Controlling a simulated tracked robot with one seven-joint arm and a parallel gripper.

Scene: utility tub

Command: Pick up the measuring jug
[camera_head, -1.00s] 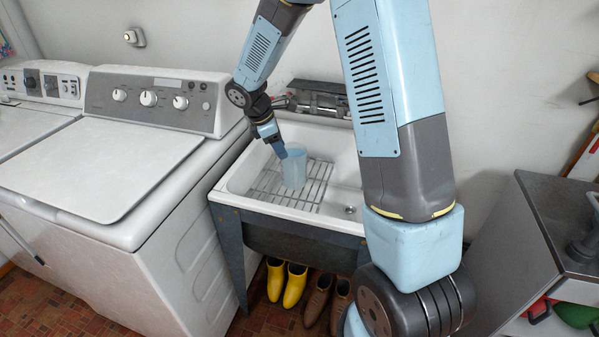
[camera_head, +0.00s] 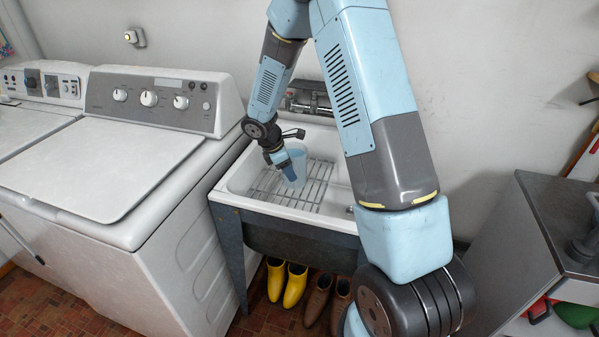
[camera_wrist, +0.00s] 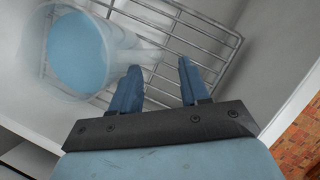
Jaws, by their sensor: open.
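The measuring jug (camera_head: 299,158) is translucent, with what looks like blue liquid inside, and stands on the wire rack in the white sink. In the wrist view the jug (camera_wrist: 82,52) is at the upper left, seen from above, and a pale translucent part, apparently its handle, reaches right towards my fingertips. My gripper (camera_head: 287,172) is at the jug's near side in the head view and partly hides it. In the wrist view my gripper (camera_wrist: 160,76) is open, its two blue fingers apart. I cannot tell whether the handle lies between them or just beyond.
The wire rack (camera_head: 318,188) lies in the sink (camera_head: 233,186). A tap (camera_head: 312,106) is at the sink's back. A washing machine (camera_head: 110,165) stands left and a dark-topped cabinet (camera_head: 560,215) right. Yellow boots (camera_head: 294,285) and brown shoes (camera_head: 318,299) are under the sink.

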